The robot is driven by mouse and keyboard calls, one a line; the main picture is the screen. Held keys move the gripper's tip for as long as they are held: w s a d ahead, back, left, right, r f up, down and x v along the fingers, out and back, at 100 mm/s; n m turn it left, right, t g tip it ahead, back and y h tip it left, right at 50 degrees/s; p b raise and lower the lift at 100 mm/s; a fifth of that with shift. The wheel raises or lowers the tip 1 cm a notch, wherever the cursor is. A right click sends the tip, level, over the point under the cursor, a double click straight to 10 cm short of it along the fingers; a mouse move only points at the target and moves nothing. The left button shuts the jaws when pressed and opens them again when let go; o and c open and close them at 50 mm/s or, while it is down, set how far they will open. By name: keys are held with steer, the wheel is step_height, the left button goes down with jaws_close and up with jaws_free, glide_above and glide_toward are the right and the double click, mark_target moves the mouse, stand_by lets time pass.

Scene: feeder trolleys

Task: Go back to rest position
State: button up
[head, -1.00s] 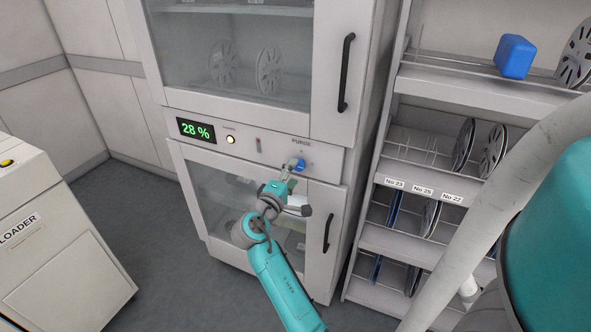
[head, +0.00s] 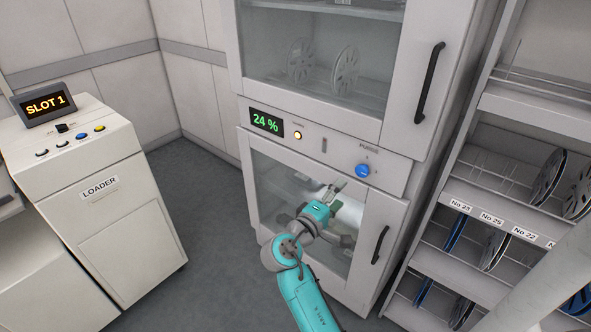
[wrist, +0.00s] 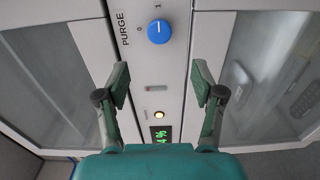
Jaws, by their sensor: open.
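My gripper (head: 337,186) is in front of the dry cabinet (head: 330,128), just below its control strip. In the wrist view my gripper (wrist: 160,80) is open and empty, its two fingers well apart. The blue purge knob (head: 362,170) is on the strip, apart from the fingers. In the wrist view the knob (wrist: 159,31) lies beyond the fingertips, with its white mark towards the 1 side. The green display (head: 266,122) reads 24 %, with a lit amber lamp (head: 297,135) beside it.
A shelf rack (head: 510,213) with reels is close at the right. Both cabinet doors are shut. Grey floor (head: 205,185) is free between loader and cabinet.

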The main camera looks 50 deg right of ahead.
steer(key=shift+f, duration=0.1)
steer(key=s+a+f+n+t+y, duration=0.25)
steer(key=a+f+t+y, duration=0.2)
steer(key=a+f, duration=0.3)
steer(key=s+a+f+n+t+y, duration=0.25)
steer(key=a+f+t, duration=0.3)
steer(key=f, duration=0.35)
steer(key=s+a+f+t+y, duration=0.1)
steer(key=s+a+f+y, duration=0.2)
steer(key=s+a+y, duration=0.7)
steer(key=s+a+r+m+t, duration=0.1)
steer(key=s+a+r+m, duration=0.2)
steer(key=s, duration=0.4)
steer(key=s+a+r+m+t+y, duration=0.1)
steer(key=s+a+r+m, duration=0.1)
steer(key=s+a+r, duration=0.4)
steer(key=shift+s+a+r+m+t, duration=0.3)
steer(key=shift+s+r+m, duration=0.15)
steer(key=shift+s, duration=0.35)
